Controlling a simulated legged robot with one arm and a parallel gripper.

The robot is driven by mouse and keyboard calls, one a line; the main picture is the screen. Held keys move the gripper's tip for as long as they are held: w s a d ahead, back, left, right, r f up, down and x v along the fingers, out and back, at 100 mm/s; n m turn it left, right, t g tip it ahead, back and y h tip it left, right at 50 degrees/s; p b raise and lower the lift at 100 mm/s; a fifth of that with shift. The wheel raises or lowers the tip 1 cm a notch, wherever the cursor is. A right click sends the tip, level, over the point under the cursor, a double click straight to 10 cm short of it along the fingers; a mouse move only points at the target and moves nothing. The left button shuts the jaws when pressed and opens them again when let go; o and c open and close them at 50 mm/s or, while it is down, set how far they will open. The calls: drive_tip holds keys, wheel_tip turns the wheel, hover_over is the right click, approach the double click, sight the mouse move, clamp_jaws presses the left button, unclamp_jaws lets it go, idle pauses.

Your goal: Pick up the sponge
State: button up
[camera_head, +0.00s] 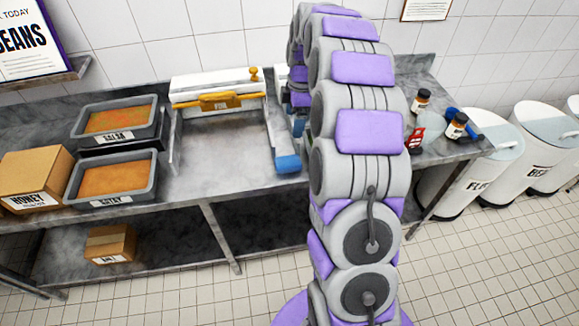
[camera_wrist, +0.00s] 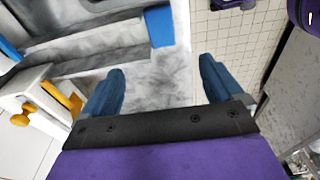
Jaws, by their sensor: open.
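I cannot pick out a sponge for certain in either view. A blue piece (camera_head: 455,115) lies among the bottles at the right end of the counter in the head view, but it is too small to identify. My gripper (camera_wrist: 160,85) is open in the wrist view, its two blue fingers spread apart. Only bare grey counter shows between them, and nothing is held. In the head view my arm hides the gripper and part of the counter behind it.
A white device with an orange handle (camera_head: 218,101) and a blue-ended side rail (camera_head: 288,162) stands on the steel counter (camera_head: 225,180). Food trays (camera_head: 157,178) and a cardboard box (camera_head: 36,168) are left. Bottles (camera_head: 421,101) are right, beside white bins (camera_head: 470,150).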

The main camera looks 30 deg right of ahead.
drive_tip(key=a+f, duration=0.1)
drive_tip(key=b, duration=0.2)
approach(289, 161)
drive_tip(key=shift+w+d+f, duration=0.2)
drive_tip(key=shift+d, duration=0.45)
drive_tip(key=a+f, duration=0.2)
drive_tip(key=f, duration=0.1)
drive_tip(key=shift+a, duration=0.15)
drive_tip(key=shift+a+f+b, duration=0.2)
drive_tip(key=shift+a+b, duration=0.05)
drive_tip(key=shift+b, duration=0.05)
drive_tip(key=shift+a+f, duration=0.1)
drive_tip(key=shift+f, duration=0.2)
drive_tip(key=f, duration=0.2)
drive_tip(key=d+f+b, duration=0.1)
drive_tip(key=f, duration=0.1)
drive_tip(key=shift+w+d+f+b, duration=0.1)
drive_tip(key=shift+d+f+b, duration=0.1)
drive_tip(key=shift+b, duration=0.1)
drive_tip(key=shift+a+r, duration=0.15)
drive_tip(key=shift+a, duration=0.4)
drive_tip(key=shift+c, duration=0.2)
drive_tip(key=shift+a, duration=0.3)
drive_tip(key=c, duration=0.3)
drive_tip(key=shift+d, duration=0.55)
drive_tip(key=c, duration=0.6)
drive_tip(key=shift+a, duration=0.1)
drive_tip(key=shift+c, duration=0.9)
